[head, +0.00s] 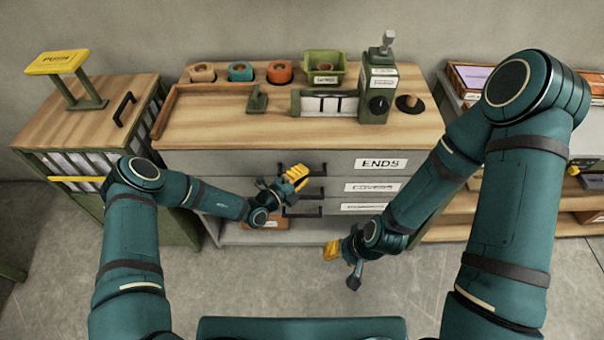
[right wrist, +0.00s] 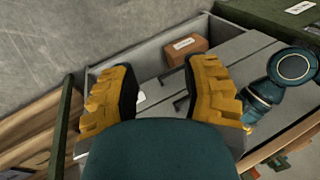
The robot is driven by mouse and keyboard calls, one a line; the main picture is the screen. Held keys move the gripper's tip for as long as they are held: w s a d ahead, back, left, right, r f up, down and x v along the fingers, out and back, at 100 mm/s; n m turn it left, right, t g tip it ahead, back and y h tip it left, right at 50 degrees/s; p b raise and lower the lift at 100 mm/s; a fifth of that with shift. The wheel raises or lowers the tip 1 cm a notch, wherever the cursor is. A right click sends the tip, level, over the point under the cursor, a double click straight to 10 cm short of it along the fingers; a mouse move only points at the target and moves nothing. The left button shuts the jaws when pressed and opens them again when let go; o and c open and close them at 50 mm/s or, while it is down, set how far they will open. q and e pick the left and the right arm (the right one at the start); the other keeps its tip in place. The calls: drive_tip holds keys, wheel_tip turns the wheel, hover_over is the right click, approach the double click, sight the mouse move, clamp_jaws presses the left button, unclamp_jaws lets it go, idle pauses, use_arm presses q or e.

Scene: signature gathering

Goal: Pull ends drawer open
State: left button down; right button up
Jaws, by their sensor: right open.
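The ends drawer (head: 350,162) is the top drawer of the grey cabinet, with a white "ENDS" label (head: 381,163) at its right. Its front looks flush with the cabinet. Its dark bar handle (head: 318,169) is partly hidden by my left gripper (head: 292,179), whose yellow fingers are at or just beside it. I cannot tell whether they close around the bar. My right gripper (head: 340,257) hangs low in front of the cabinet, apart from it. In the right wrist view its yellow fingers (right wrist: 166,92) are wide apart and empty.
Below are the covers drawer (head: 335,188) and a third drawer (head: 335,208). A brown box (right wrist: 187,48) sits on the open bottom shelf. The wooden top (head: 225,130) carries tape rolls and a green press (head: 377,95). A slatted cart (head: 60,125) stands left, shelves (head: 470,229) right.

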use_arm(q)
drive_tip(key=s+p, duration=0.8)
drive_tip(key=s, duration=1.6)
use_arm(e)
wheel_tip(320, 180, up, 9)
drive_tip(key=w, duration=0.1)
drive_tip(key=shift+w+d+f+t, duration=0.2)
drive_tip(key=shift+w+t, duration=0.1)
drive_tip(key=shift+w, duration=0.1)
use_arm(q)
drive_tip(key=shift+d, duration=0.1)
drive_tip(key=c, duration=1)
unclamp_jaws()
drive_tip(key=v, duration=1.2)
